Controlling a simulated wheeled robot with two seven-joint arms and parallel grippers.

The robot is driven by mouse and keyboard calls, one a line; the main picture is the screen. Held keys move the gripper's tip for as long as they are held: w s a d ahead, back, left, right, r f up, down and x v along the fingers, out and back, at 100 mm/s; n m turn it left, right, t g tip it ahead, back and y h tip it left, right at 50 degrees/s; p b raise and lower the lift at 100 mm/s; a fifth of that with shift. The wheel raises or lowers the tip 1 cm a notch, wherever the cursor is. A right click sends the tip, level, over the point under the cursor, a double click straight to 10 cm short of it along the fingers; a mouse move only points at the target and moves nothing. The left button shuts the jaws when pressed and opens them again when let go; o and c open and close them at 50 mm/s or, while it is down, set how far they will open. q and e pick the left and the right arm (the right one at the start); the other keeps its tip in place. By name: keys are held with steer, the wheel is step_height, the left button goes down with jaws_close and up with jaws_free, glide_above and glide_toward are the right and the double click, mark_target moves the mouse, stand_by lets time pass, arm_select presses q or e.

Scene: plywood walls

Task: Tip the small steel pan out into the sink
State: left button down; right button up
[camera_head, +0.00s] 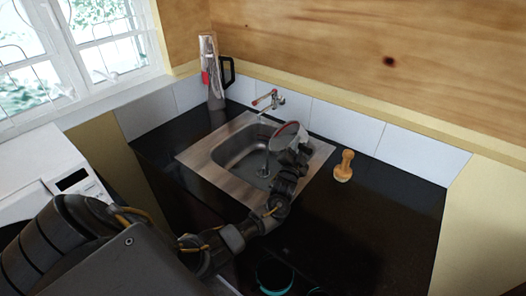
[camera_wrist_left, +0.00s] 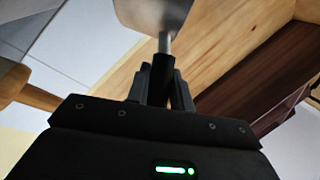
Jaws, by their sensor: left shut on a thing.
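The small steel pan (camera_head: 285,136) is over the right part of the sink (camera_head: 229,150), tilted on its side, with a reddish edge showing. My left gripper (camera_head: 293,157) is shut on the pan's handle. The left wrist view shows the black handle (camera_wrist_left: 161,80) between the fingers (camera_wrist_left: 160,88), with the steel pan (camera_wrist_left: 152,14) beyond it. A thin streak and a small pale spot show in the basin below the pan; I cannot tell what they are. The pan's inside is mostly hidden. My right gripper is not in view.
A tap (camera_head: 268,99) stands behind the basin. A wooden, knobbed tool (camera_head: 344,166) stands on the black counter (camera_head: 385,205) to the right of the sink. The counter's right part is clear.

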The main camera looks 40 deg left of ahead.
arm_select(q)
steer(key=shift+s+a+r+n+t+y, duration=0.15)
steer(key=shift+s+a+r+n+y, duration=0.2)
steer(key=shift+a+r+n, duration=0.35)
steer(key=shift+s+a+r+n+t+y, duration=0.15)
steer(key=shift+s+a+r+n+y, duration=0.3)
steer(key=shift+n, duration=0.35)
stand_by(0.4)
